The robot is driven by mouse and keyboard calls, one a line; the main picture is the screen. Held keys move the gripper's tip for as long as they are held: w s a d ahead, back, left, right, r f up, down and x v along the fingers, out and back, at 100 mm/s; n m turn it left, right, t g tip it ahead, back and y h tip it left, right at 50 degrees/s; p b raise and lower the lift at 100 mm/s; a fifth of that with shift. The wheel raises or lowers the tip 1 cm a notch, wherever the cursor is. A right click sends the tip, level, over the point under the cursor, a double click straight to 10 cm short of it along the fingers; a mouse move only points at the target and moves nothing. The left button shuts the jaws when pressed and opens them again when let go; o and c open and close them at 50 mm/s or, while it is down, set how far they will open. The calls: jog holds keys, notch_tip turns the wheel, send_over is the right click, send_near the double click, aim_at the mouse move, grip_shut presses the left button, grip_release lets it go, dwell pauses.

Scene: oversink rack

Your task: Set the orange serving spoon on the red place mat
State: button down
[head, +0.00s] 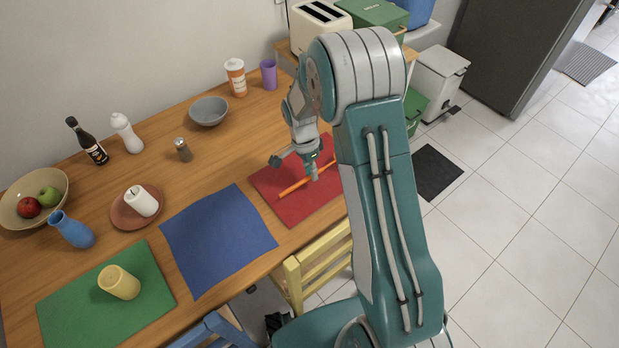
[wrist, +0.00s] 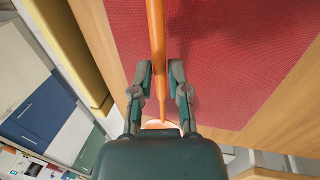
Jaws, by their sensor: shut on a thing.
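The orange serving spoon (head: 293,188) is over the red place mat (head: 301,207) at the right end of the table, lying slantwise across it in the head view. My gripper (head: 312,172) is above the mat and shut on the spoon. In the wrist view the spoon's handle (wrist: 156,35) runs between the two fingers of my gripper (wrist: 160,72), with the red place mat (wrist: 230,50) behind it. The spoon's near end is partly hidden by the gripper body. I cannot tell whether the spoon touches the mat.
A blue mat (head: 218,240) and a green mat (head: 105,295) with a yellow cup (head: 119,282) lie to the left. A yellow chair (head: 318,262) is at the front edge.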

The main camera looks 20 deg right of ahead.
aim_at(310, 186)
jog(key=f, duration=0.3)
jog(key=shift+w+a+f, duration=0.1)
jog(key=shift+a+f, duration=0.15)
jog(key=shift+a, duration=0.25)
jog(key=shift+d+f, duration=0.2)
jog(key=c, duration=0.6)
grip_release()
jog(key=shift+f, duration=0.1)
jog(key=shift+c, duration=0.2)
